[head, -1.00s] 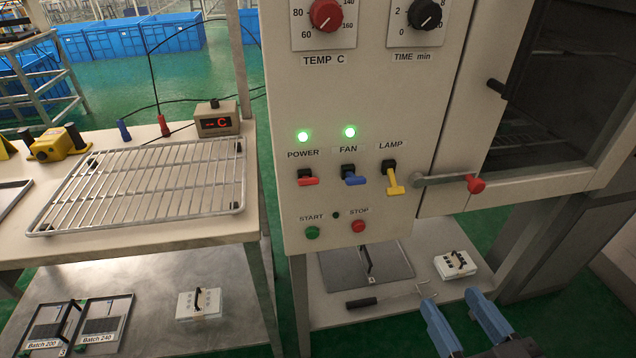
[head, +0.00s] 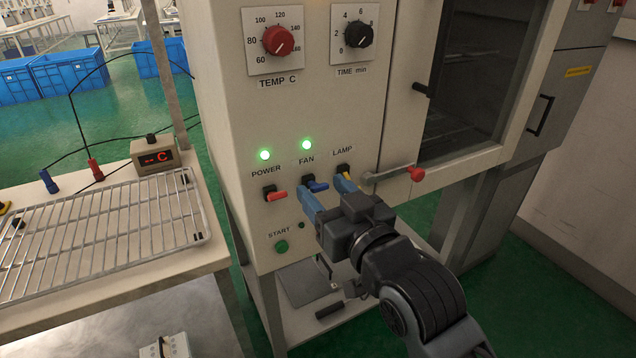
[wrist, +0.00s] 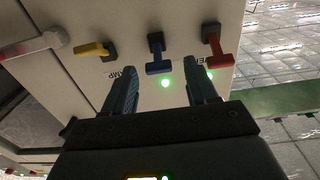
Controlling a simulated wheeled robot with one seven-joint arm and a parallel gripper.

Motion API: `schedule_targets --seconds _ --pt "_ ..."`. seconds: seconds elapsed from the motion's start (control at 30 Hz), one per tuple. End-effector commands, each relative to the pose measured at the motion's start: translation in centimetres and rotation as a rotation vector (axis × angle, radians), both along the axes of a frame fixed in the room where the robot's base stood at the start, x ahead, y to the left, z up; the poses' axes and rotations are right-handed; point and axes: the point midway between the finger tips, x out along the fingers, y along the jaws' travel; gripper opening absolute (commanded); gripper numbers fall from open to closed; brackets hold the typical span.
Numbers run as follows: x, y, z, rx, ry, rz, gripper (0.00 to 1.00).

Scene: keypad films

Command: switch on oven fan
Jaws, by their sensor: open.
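The blue fan switch (head: 316,186) is on the oven's front panel, under the FAN label. The green light (head: 306,145) above that label is lit. My gripper (head: 322,187) is open at the panel, its two blue fingers on either side of the blue switch. In the wrist view, which is upside down, the blue switch (wrist: 157,62) shows between and just beyond the fingertips (wrist: 158,68). I cannot tell whether a finger touches it. The red power switch (head: 276,194) is to its left and the yellow lamp switch (head: 346,176) to its right, partly behind a finger.
A lit green light (head: 264,155) is above POWER. The green START button (head: 281,246) is below; STOP is hidden by my gripper. A door handle with a red knob (head: 416,174) juts out right of the lamp switch. A wire rack (head: 110,230) lies on the left table.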

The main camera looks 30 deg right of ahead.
Motion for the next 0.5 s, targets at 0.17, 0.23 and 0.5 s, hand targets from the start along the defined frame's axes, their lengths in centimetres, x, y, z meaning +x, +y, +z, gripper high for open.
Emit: schedule_targets --seconds 0.17,0.23,0.5 --pt "1.9 0.0 0.0 0.000 0.000 0.000 0.57" --pt "2.3 0.0 0.0 0.000 -0.001 0.000 0.57" --pt "2.5 0.0 0.0 0.000 0.000 0.000 0.57"
